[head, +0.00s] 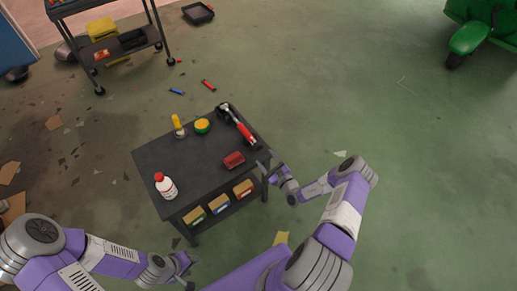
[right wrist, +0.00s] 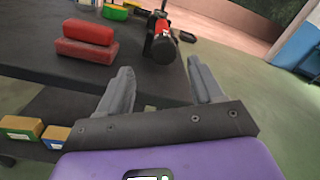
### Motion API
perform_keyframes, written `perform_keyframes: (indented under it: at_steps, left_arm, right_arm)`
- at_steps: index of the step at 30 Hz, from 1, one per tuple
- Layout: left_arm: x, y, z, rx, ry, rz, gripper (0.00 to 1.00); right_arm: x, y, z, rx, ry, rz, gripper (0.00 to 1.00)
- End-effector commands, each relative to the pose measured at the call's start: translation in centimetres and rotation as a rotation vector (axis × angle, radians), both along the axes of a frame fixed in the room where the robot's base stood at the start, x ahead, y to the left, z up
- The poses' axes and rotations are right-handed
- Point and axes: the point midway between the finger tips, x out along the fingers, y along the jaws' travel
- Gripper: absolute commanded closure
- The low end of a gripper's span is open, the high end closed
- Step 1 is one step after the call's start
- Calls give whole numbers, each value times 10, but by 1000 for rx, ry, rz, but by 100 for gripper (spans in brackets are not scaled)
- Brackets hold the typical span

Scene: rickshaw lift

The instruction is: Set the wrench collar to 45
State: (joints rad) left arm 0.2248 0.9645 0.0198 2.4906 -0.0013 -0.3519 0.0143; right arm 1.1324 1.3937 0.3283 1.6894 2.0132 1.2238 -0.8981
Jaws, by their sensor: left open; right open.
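The wrench (head: 240,128), with a red handle and dark ends, lies along the right side of the dark cart top (head: 165,155). In the right wrist view the wrench (right wrist: 162,42) lies ahead of the fingers, its dark end nearest. Any scale on its collar is too small to read. My right gripper (head: 268,165) is at the cart's right edge, close to the wrench's near end. In the right wrist view its fingers (right wrist: 163,85) are apart, with nothing between them. My left gripper (head: 188,266) is open and empty, low in front of the cart.
A red block (head: 234,160), a yellow-green round item (head: 202,126), a yellow-handled tool (head: 178,123) and a white bottle (head: 166,187) stand on the cart top. Small boxes (head: 219,204) sit on its lower shelf. Another cart (head: 105,35) stands behind. Floor to the right is mostly clear.

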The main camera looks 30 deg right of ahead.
Motion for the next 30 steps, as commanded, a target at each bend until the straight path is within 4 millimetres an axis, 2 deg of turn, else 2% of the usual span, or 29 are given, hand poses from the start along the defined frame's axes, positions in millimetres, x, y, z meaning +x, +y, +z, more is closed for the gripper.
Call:
perform_keyframes:
  at_steps: [2,15,26,30]
  left_arm:
    - [0,0,-3,0,0,0,51]
    - [0,0,-25,0,0,0,51]
    - [0,0,-26,0,0,0,51]
    - [0,0,-26,0,0,0,51]
  right_arm:
    - [6,-6,-1,-2,-7,-22,34]
    - [67,-2,-1,-1,-6,-19,34]
    - [74,-1,0,0,-4,-18,34]
    - [74,-1,0,0,-4,-18,52]
